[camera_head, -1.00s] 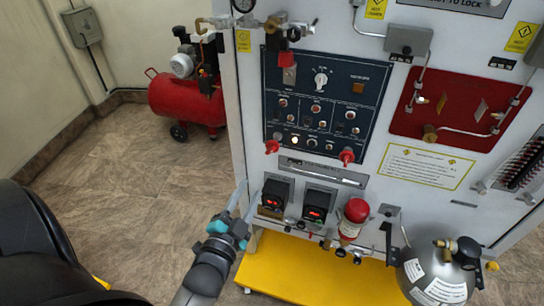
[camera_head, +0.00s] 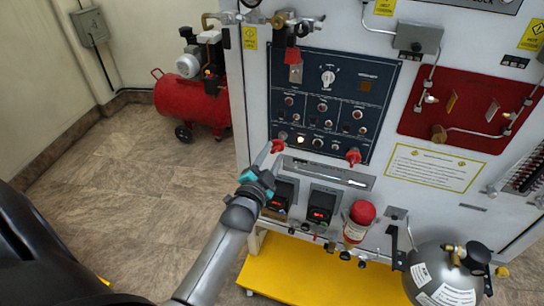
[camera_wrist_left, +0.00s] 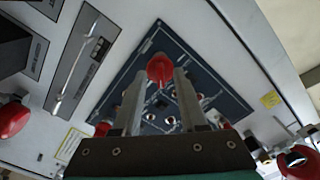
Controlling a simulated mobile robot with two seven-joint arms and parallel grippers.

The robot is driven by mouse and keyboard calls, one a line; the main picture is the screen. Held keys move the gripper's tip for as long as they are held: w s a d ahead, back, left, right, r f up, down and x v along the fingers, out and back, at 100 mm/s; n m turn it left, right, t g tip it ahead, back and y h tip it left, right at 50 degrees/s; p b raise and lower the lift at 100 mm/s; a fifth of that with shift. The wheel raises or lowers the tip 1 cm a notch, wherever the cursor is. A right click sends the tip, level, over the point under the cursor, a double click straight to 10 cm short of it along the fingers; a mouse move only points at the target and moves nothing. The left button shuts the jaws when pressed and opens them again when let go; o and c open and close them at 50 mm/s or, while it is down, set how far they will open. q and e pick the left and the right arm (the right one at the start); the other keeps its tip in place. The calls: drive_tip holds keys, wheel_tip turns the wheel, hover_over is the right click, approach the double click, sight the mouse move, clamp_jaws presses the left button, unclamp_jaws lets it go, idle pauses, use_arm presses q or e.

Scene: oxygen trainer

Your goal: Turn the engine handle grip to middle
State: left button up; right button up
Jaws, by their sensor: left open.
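A red handle grip (camera_head: 278,146) sits at the lower left corner of the dark blue control panel (camera_head: 384,95). A similar red grip (camera_head: 353,156) is at the panel's lower right; I cannot tell from labels which is the engine one. My left gripper (camera_head: 268,158) is open, just below and left of the left red grip. In the left wrist view, that red grip (camera_wrist_left: 160,68) shows between the tips of the two open fingers (camera_wrist_left: 156,85). No contact is clear. My right gripper is not in view.
Two black boxes with red displays (camera_head: 320,214) are below the panel, beside my left wrist. A red-capped cylinder (camera_head: 362,212) and a grey tank (camera_head: 440,270) stand to the right. A yellow step (camera_head: 290,270) lies below. Floor at left is clear up to a red compressor (camera_head: 190,103).

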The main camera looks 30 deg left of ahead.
use_arm(q)
drive_tip(key=shift+c, duration=0.3)
clamp_jaws()
idle(0.3)
